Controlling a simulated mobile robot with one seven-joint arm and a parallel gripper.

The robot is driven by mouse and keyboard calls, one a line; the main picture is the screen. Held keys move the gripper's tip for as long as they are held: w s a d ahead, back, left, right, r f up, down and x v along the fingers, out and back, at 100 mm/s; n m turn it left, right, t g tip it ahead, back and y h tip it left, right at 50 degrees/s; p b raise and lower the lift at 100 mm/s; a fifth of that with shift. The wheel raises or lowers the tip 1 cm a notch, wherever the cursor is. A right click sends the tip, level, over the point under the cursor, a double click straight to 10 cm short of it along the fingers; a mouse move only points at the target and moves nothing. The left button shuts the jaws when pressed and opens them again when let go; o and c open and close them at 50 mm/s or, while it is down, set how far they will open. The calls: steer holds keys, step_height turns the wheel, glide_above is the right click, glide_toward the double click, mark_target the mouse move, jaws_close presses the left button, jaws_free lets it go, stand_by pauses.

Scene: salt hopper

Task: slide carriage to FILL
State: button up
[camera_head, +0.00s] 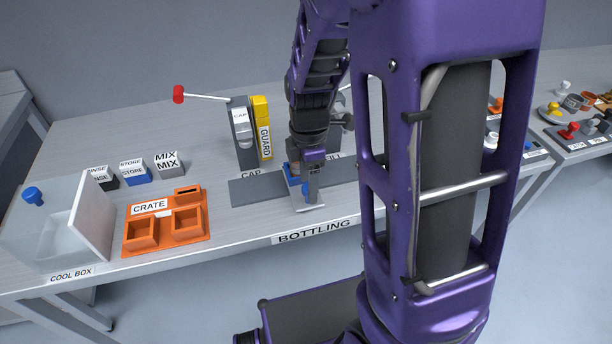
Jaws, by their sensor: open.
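The carriage (309,208) is a small pale piece with blue parts on a flat dark grey track (256,190) at the front of the bottling table. It stands right of the CAP label (251,174), and the partly hidden FILL label (335,156) shows behind and to its right. My gripper (312,192) points down at the carriage and covers much of it. The gripper is open; I cannot tell whether its fingers touch the carriage. My arm hides the track's right end and most of the fill station.
The cap press (243,135) with a red-knobbed lever (178,94) and a yellow guard (262,128) stand behind the track. An orange crate (165,222), several labelled blocks (135,172) and a cool box (65,225) are at left. Table between crate and track is clear.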

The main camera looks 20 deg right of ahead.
jaws_close()
stand_by(0.3)
stand_by(1.1)
